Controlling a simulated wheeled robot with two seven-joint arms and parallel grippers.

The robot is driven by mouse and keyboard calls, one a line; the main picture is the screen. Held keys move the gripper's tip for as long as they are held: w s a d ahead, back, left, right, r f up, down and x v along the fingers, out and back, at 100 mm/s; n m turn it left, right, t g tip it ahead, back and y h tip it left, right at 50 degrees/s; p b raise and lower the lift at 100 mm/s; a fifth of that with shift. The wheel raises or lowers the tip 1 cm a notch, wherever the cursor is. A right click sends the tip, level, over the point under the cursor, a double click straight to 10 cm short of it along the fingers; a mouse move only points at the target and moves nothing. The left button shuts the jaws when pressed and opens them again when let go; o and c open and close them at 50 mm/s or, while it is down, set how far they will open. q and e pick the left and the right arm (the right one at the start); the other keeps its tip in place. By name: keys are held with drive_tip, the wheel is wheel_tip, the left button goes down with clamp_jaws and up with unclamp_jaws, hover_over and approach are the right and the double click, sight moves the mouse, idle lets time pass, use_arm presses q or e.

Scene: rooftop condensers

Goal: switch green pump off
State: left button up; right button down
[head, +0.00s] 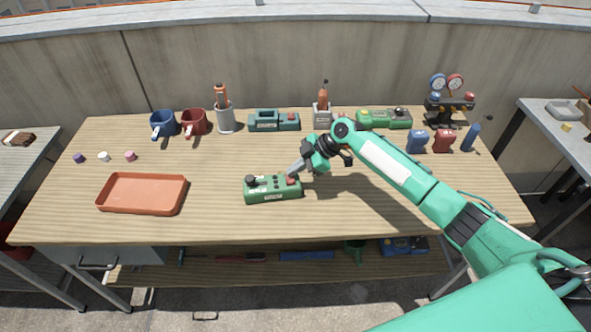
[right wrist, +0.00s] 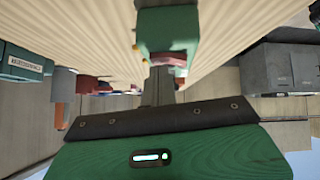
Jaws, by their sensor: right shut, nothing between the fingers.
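The green box that I take for the green pump (head: 265,196) sits on the table, front centre. It has a black knob on its left, a red switch part on its right and a label too small to read. My right gripper (head: 294,170) is shut and empty, tilted down just above and behind the red part; contact cannot be told. In the right wrist view the shut fingers (right wrist: 160,85) point at the red part (right wrist: 168,58) of the green box (right wrist: 168,28). Which way the switch is set cannot be told. My left gripper is not in view.
Behind stand blue (head: 163,124) and red mugs (head: 194,122), a teal box (head: 262,122), another green box (head: 372,119) and a gauge stand (head: 449,105). An orange tray (head: 142,210) lies left. Table around the front green box is clear.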

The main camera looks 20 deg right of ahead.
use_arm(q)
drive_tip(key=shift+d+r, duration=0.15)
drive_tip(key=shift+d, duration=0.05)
use_arm(e)
drive_tip(key=shift+s+f, duration=0.1)
drive_tip(key=shift+s, duration=0.05)
drive_tip(key=shift+s+a+p, duration=0.15)
drive_tip(key=shift+s+p, duration=0.35)
drive_tip(key=shift+s, duration=0.15)
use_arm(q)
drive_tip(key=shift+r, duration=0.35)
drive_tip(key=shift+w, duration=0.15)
